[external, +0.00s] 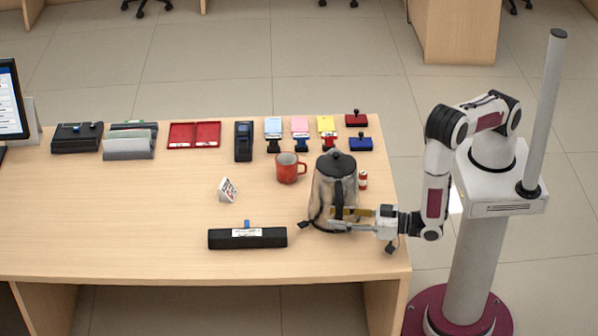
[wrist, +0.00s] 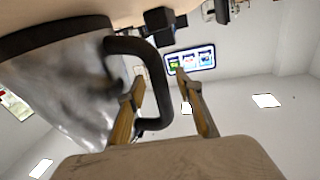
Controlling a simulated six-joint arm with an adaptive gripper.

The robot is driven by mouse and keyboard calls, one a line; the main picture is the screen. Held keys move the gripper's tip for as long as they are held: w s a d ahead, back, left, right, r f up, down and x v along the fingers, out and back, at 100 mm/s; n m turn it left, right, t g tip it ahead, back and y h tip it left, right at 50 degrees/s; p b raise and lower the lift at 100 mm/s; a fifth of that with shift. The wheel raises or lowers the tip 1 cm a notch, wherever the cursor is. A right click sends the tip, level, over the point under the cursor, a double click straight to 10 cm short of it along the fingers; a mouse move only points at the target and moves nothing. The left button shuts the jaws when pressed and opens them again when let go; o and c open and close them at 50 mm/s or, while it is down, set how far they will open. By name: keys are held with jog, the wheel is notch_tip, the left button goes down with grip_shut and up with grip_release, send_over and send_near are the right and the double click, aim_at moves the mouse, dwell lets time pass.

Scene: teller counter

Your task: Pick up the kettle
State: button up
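The kettle (external: 322,187) is a metal jug with a black lid and black handle, standing upright at the right end of the counter. It fills the left of the wrist view (wrist: 62,85). My gripper (external: 336,219) reaches in from the right, low at the kettle's handle side. In the wrist view my gripper (wrist: 168,84) has its two fingers apart, with the outer bar of the black handle (wrist: 164,95) between them. The left finger lies in the handle's loop, beside the metal body. The right finger stands clear of the handle.
A red mug (external: 287,170) stands left of the kettle, and a small red-and-white bottle (external: 363,180) right of it. A black bar-shaped device (external: 247,238) lies front left. Stamps and pads (external: 300,130) line the back. The counter's left middle is mostly free.

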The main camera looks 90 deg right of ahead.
aim_at(339, 199)
dwell(0.5)
grip_shut()
jog(key=shift+r, duration=0.15)
jog(key=shift+r, duration=4.95)
